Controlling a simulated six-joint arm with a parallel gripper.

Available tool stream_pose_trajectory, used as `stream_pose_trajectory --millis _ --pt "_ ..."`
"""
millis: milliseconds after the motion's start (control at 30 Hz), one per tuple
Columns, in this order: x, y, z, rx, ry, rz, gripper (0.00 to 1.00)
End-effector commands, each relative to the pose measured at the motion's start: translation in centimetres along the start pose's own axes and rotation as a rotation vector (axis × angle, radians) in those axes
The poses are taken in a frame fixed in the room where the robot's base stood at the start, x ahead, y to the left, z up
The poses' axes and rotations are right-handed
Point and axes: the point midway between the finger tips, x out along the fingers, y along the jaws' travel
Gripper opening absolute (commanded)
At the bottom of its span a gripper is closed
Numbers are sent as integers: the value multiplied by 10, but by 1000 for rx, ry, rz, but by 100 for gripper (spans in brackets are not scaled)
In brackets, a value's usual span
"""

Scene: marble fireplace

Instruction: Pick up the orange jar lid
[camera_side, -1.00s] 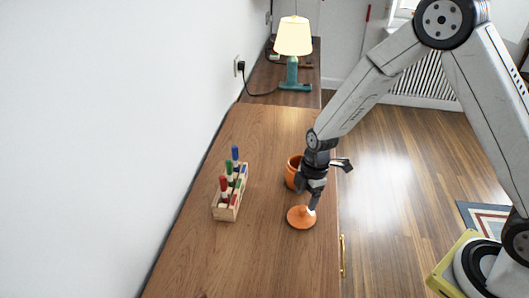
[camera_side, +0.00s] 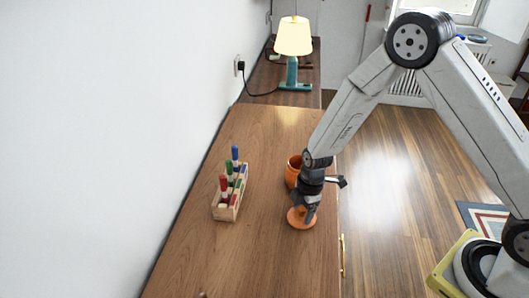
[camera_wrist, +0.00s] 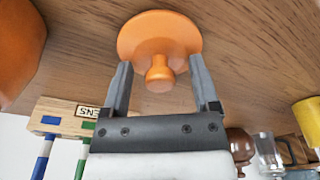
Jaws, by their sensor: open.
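The orange jar lid (camera_side: 296,220) lies on the wooden cabinet top, a round disc with a knob. It also shows in the wrist view (camera_wrist: 158,35), with its knob toward my gripper. My gripper (camera_side: 304,217) is right at the lid in the side view and covers part of it. In the wrist view the two fingers of my gripper (camera_wrist: 158,78) are apart, one on each side of the knob. I see a gap between each finger and the knob.
An orange jar (camera_side: 292,172) stands just behind my gripper, partly hidden. A wooden pen rack (camera_side: 230,205) with coloured pens stands to the left. A lamp (camera_side: 293,40) is at the back. The near cabinet top is clear.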

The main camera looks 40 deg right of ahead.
Motion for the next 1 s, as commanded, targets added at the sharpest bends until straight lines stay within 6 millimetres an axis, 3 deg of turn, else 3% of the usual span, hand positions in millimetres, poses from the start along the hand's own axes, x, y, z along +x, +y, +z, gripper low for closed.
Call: stream_pose_trajectory --millis 267,500,533,1000 --pt "0 0 0 0 0 0 78" --pt "0 0 0 0 0 0 5" --pt "0 0 0 0 0 0 0" --pt "-4 0 0 0 1 1 0"
